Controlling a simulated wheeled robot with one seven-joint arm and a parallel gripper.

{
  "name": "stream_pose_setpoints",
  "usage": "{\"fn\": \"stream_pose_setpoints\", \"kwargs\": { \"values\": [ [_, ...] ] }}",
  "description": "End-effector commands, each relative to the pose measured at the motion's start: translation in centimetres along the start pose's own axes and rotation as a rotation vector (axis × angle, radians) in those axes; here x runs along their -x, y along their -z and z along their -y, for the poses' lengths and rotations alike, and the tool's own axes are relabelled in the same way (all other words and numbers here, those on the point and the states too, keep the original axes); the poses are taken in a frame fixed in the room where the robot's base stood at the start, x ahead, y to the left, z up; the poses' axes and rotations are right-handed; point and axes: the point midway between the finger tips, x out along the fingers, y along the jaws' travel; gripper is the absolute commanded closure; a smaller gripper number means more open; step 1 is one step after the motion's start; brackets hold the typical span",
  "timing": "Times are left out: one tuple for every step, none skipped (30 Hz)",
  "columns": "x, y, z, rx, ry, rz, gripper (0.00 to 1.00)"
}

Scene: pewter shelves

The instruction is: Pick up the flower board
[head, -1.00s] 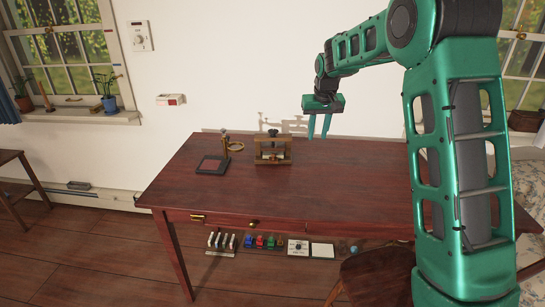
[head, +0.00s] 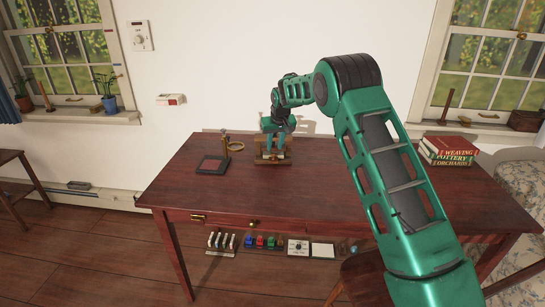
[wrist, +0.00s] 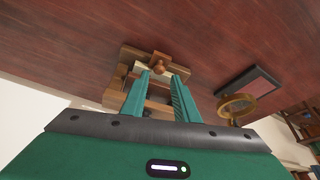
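A small wooden press-like frame (head: 260,160) stands at the back of the dark red table.
Stacked books (head: 448,152) sit at the table's right. The table's middle and front (head: 300,195) are clear. Small items stand on a lower shelf.

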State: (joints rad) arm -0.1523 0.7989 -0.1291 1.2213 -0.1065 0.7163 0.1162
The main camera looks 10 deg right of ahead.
Motion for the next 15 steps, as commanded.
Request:
{"fn": "stream_pose_setpoints", "kwargs": {
  "values": [
    [-0.4,0.0,0.0,0.000,0.000,0.000,0.72],
    [-0.6,0.0,0.0,0.000,0.000,0.000,0.72],
    [-0.9,0.0,-0.1,0.000,0.000,0.001,0.72],
    [-1.2,0.0,-0.1,-0.001,0.000,0.001,0.72],
    [-1.5,0.1,-0.1,-0.001,-0.001,0.001,0.72],
    [-2.0,0.2,-0.1,-0.001,-0.001,0.001,0.72],
    [-2.5,0.2,-0.2,-0.001,-0.001,0.002,0.72],
    [-3.0,0.2,-0.2,-0.001,-0.001,0.003,0.72],
    [-3.5,0.3,-0.2,-0.001,0.000,0.002,0.72],
    [-3.9,0.4,-0.2,-0.001,0.000,0.001,0.72],
    [-4.3,0.3,-0.2,-0.001,0.000,0.002,0.72],
    [-4.7,0.3,-0.2,-0.001,0.000,0.001,0.72],
    [-5.0,0.4,-0.2,-0.001,0.000,0.001,0.72],
    [-5.2,0.4,-0.2,-0.001,0.000,0.000,0.72],
    [-5.4,0.4,-0.3,-0.001,0.000,0.000,0.72]
  ]
}}
